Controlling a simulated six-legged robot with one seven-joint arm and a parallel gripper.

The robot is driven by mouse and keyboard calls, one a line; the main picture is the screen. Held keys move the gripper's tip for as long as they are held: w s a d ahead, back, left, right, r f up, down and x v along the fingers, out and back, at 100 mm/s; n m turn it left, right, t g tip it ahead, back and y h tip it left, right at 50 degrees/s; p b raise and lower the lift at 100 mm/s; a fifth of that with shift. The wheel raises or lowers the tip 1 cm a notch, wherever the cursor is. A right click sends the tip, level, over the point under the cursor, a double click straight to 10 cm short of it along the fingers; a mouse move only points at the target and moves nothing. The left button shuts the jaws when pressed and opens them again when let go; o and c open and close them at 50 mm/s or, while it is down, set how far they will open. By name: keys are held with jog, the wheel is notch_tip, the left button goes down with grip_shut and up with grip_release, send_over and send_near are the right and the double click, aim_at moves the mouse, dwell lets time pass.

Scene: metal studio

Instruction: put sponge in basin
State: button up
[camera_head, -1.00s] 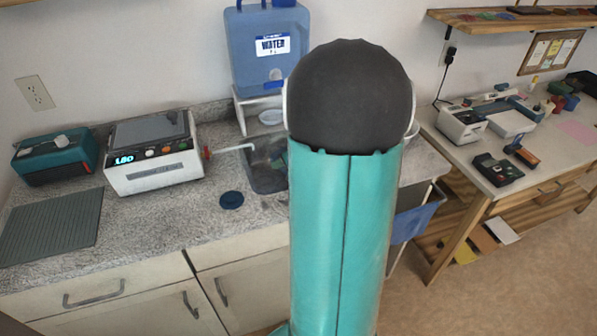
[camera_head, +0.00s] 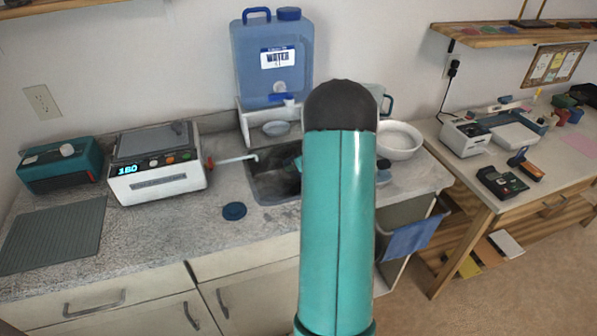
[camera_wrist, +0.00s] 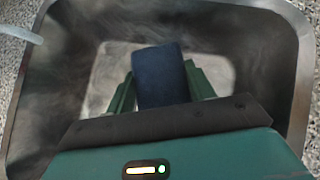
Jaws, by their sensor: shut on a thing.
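The basin is a metal sink set in the grey counter, partly behind my arm in the head view (camera_head: 270,187). Its walls (camera_wrist: 285,70) and pale floor surround my gripper in the wrist view. My gripper (camera_wrist: 160,70) points down into the basin, with its green fingers on both sides of a dark blue sponge (camera_wrist: 162,82). It is shut on the sponge, which appears over the basin's floor. I cannot tell whether the sponge touches the floor. My arm hides the sponge in the head view.
A tap spout (camera_head: 237,159) reaches over the basin's left side. A blue water container (camera_head: 272,85) stands behind it. A white bowl (camera_head: 399,142) is to the right, and a dark blue disc (camera_head: 234,211) lies on the counter to the left.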

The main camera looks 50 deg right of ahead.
jog(key=shift+w+d+f, duration=0.25)
jog(key=shift+d+f, duration=0.05)
jog(key=shift+f, duration=0.2)
jog(key=shift+w+d+f, duration=0.1)
jog(key=shift+f, duration=1.55)
jog(key=shift+f, duration=0.15)
jog(key=o, duration=1)
jog(key=shift+s+r, duration=0.2)
jog(key=shift+r, duration=0.2)
jog(key=d+v, duration=0.1)
jog(key=v, duration=1)
jog(key=shift+s+a, duration=0.15)
jog(key=shift+a, duration=0.35)
